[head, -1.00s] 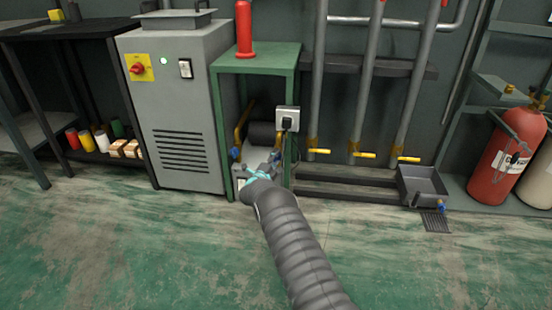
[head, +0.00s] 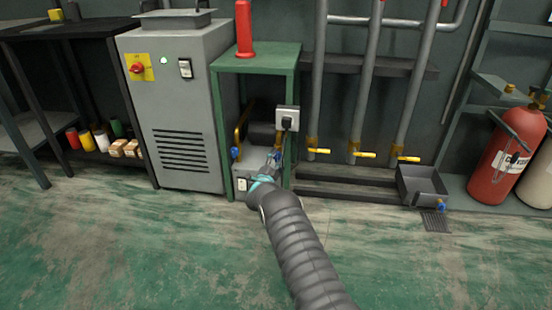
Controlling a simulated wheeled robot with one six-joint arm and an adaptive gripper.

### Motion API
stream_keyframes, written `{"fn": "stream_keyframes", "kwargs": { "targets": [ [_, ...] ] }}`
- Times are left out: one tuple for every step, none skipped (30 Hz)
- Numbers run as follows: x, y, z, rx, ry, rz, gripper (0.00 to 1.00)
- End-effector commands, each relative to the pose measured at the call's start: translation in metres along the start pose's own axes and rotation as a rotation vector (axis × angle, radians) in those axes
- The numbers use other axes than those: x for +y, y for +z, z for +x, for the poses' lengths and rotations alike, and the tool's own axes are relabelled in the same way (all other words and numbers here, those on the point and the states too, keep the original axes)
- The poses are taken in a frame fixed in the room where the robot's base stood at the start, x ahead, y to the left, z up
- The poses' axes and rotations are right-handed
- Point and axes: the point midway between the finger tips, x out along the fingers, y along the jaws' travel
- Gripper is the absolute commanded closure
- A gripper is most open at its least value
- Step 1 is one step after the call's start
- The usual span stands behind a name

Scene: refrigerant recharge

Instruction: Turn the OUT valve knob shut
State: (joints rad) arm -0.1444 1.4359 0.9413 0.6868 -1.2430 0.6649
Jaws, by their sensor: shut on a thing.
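A machine (head: 243,170) sits under the green table, with a blue valve knob on each side. The left blue knob (head: 235,153) is in plain view and apart from my gripper. The right blue knob (head: 278,155) is at my fingertips and partly hidden by them. My gripper (head: 273,160) is shut on this right knob. I cannot read any IN or OUT label at this size, nor tell how far the knob is turned.
The green table (head: 252,58) stands over the machine, its right front leg close to my gripper. A socket with a plug (head: 287,119) hangs just above. A grey cabinet (head: 180,115) stands left, pipes with yellow handles (head: 363,154) right. The floor in front is clear.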

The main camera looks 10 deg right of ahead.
Motion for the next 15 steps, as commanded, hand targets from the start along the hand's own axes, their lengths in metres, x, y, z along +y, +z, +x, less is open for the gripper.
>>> {"fn": "stream_keyframes", "kwargs": {
  "targets": [
    [0.0063, 0.0017, -0.0033, -0.004, 0.008, -0.005, 0.89],
    [0.0064, 0.0017, -0.0034, -0.004, 0.008, -0.005, 0.89],
    [0.0064, 0.0017, -0.0033, -0.004, 0.008, -0.005, 0.89],
    [0.0065, 0.0016, -0.0034, -0.004, 0.008, -0.004, 0.89],
    [0.0066, 0.0016, -0.0034, -0.004, 0.008, -0.004, 0.89],
    [0.0066, 0.0016, -0.0034, -0.004, 0.009, -0.004, 0.89],
    [0.0067, 0.0016, -0.0034, -0.004, 0.009, -0.004, 0.89],
    [0.0067, 0.0016, -0.0034, -0.004, 0.009, -0.004, 0.89],
    [0.0068, 0.0015, -0.0034, -0.004, 0.009, -0.004, 0.44],
    [0.0067, 0.0015, -0.0034, -0.004, 0.009, -0.004, 0.37],
    [0.0065, 0.0015, -0.0033, -0.004, 0.008, -0.004, 0.32],
    [0.0060, 0.0014, -0.0030, -0.003, 0.008, -0.004, 0.32],
    [0.0054, 0.0012, -0.0027, -0.003, 0.007, -0.003, 0.32],
    [0.0049, 0.0010, -0.0024, -0.002, 0.006, -0.003, 0.32],
    [0.0043, 0.0009, -0.0021, -0.002, 0.006, -0.002, 0.32]
  ]
}}
